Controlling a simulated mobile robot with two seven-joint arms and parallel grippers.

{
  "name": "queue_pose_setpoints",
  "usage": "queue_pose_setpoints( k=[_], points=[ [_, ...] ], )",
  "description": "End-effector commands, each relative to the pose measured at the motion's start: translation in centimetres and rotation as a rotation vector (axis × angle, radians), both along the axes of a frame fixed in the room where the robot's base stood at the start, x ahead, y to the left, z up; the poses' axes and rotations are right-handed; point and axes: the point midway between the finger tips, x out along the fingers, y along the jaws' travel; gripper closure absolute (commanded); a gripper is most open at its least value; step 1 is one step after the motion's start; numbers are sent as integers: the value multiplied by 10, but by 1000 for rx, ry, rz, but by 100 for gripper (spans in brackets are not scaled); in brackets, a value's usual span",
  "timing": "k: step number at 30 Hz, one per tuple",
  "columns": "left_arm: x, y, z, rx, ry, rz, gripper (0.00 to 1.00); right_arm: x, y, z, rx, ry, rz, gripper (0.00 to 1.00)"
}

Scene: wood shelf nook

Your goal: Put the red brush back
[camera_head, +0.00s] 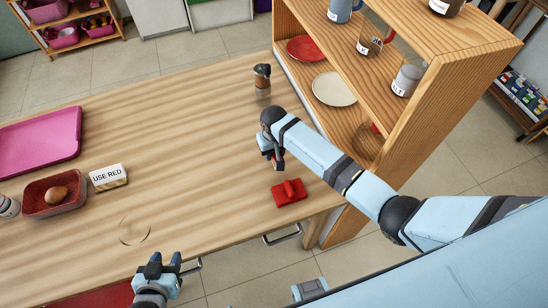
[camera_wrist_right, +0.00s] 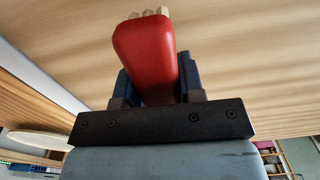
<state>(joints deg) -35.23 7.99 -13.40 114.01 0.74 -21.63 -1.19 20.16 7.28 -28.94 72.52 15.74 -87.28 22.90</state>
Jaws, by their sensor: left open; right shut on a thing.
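The red brush (camera_wrist_right: 146,52) is held in my right gripper (camera_wrist_right: 155,88); its rounded red body fills the space between the fingers in the right wrist view, with pale tips at its far end. In the head view my right gripper (camera_head: 272,160) hangs over the table's right part, and the brush is mostly hidden behind it. A red holder-like piece (camera_head: 289,192) with a raised part lies on the table just below the gripper in the picture. My left gripper (camera_head: 165,263) is open and empty near the table's front edge. A white "USE RED" sign (camera_head: 108,177) stands at the left.
A wooden shelf (camera_head: 455,75) with mugs, a red plate (camera_head: 306,48) and a cream plate (camera_head: 334,89) stands right. A brown-topped grinder (camera_head: 262,75) stands near the back. A red basket (camera_head: 38,202), pink tray (camera_head: 40,140) and clear round dish (camera_head: 134,232) are left. The table middle is clear.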

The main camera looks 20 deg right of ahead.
Motion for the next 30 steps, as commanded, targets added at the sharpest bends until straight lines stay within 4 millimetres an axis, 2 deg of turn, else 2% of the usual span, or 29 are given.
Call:
queue_pose_setpoints(
  k=[6, 9, 21, 22, 24, 25, 30],
  points=[
    [0, 0, -1, 0, -1, 0, 57, -1, 0, -29, -1, 3, 0, 86],
    [1, 0, -1, -1, -2, 0, 57, 0, 1, -37, 0, 1, 0, 86],
    [2, -1, 1, -3, -8, -1, 57, 0, 1, -42, 0, 1, 0, 86],
    [2, -1, 1, -3, -8, -1, 57, 0, 0, -41, 0, 1, 0, 57],
    [2, -1, 1, -3, -8, -1, 57, 0, 0, -41, 0, 1, 0, 41],
    [2, -1, 1, -3, -8, -1, 57, 0, 0, -41, 0, 1, 0, 39],
    [1, -1, 1, -2, -7, -1, 57, 0, 0, -41, 0, 1, 0, 39]
  ],
)
